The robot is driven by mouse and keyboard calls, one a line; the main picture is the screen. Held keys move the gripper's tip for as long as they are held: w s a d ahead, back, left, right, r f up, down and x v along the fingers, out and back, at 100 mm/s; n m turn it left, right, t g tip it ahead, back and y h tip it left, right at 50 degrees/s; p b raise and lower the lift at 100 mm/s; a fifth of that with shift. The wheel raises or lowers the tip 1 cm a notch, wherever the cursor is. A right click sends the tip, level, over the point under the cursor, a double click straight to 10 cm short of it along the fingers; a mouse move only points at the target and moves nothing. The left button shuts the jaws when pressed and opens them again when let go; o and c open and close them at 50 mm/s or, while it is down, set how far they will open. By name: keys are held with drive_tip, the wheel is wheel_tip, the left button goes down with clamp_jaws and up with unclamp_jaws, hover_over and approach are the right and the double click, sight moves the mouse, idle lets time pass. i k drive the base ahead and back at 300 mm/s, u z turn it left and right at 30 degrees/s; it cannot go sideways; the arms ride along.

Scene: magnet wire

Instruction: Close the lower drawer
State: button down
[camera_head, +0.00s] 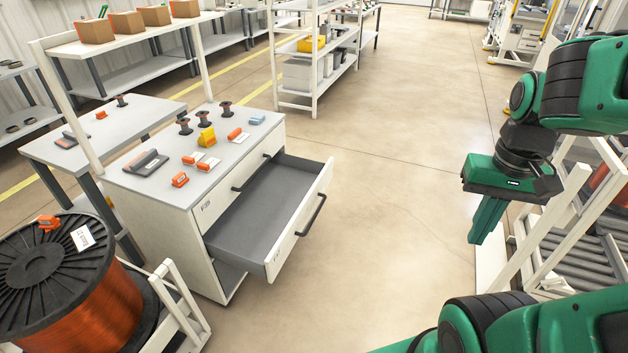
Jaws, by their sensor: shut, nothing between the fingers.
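The white and grey drawer cabinet (205,235) stands left of centre. Its lower drawer (262,212) is pulled far out to the right and looks empty inside. The drawer's white front carries a dark bar handle (311,215). Above it, a closed drawer front with its own dark handle (250,173) is partly seen. My gripper (486,222) is at the right, green, pointing down, shut and empty. It is well apart from the drawer, to the right of the drawer front.
Small orange, yellow and black items and spools (206,136) lie on the cabinet top. A large copper wire reel (70,290) stands at the lower left. White frames and rollers (575,260) stand at the right. The floor between drawer and gripper (400,190) is clear.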

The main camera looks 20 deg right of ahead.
sight(258, 232)
drive_tip(key=i, duration=0.9)
drive_tip(key=z, duration=0.05)
